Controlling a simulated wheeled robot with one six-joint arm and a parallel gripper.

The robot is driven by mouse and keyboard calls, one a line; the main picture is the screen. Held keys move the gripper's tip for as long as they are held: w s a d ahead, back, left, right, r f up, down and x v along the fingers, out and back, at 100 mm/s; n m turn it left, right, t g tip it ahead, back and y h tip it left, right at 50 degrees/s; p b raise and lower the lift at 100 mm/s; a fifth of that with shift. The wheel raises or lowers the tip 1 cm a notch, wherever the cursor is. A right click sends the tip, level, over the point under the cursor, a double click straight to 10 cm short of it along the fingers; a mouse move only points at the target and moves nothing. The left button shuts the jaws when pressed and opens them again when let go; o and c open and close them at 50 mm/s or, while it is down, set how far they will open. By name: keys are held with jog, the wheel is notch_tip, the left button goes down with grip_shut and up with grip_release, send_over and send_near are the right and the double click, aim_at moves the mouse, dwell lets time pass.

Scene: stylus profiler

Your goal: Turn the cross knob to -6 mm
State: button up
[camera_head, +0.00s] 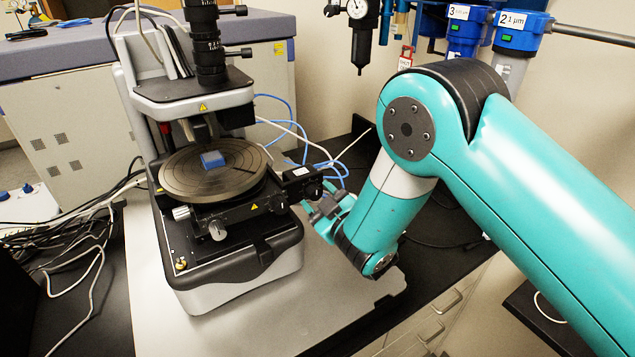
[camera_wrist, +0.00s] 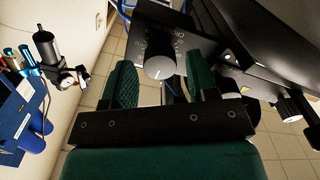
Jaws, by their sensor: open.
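The stylus profiler's round dark stage (camera_head: 215,170) carries a small blue block (camera_head: 212,159). In the wrist view a dark round knob (camera_wrist: 159,67) with a pale pointer line sits on a black housing (camera_wrist: 150,20) with a printed scale. I take it for the cross knob; the scale numbers are too small to read surely. My gripper (camera_wrist: 161,84) is open, its green fingers on either side of the knob, with visible gaps. In the head view my gripper (camera_head: 326,207) is at the stage's right side; there the knob is hard to make out.
Other knobs (camera_head: 217,230) stick out at the stage's front. A microscope column (camera_head: 207,45) rises above the stage. Blue and white cables (camera_head: 325,165) lie behind my gripper. Blue filter housings (camera_head: 465,30) and a gauge hang on the wall behind my arm.

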jog(key=shift+w+a, duration=0.1)
jog(key=shift+w, duration=0.05)
dwell(0.5)
jog(key=c, duration=0.9)
jog(key=n, duration=0.3)
jog(key=shift+n, duration=0.4)
jog(key=n, duration=0.5)
jog(key=shift+w+r+p, duration=0.15)
jog(key=shift+p, duration=0.25)
jog(key=o, duration=1)
jog(key=shift+d, duration=0.3)
jog(key=shift+a, duration=0.15)
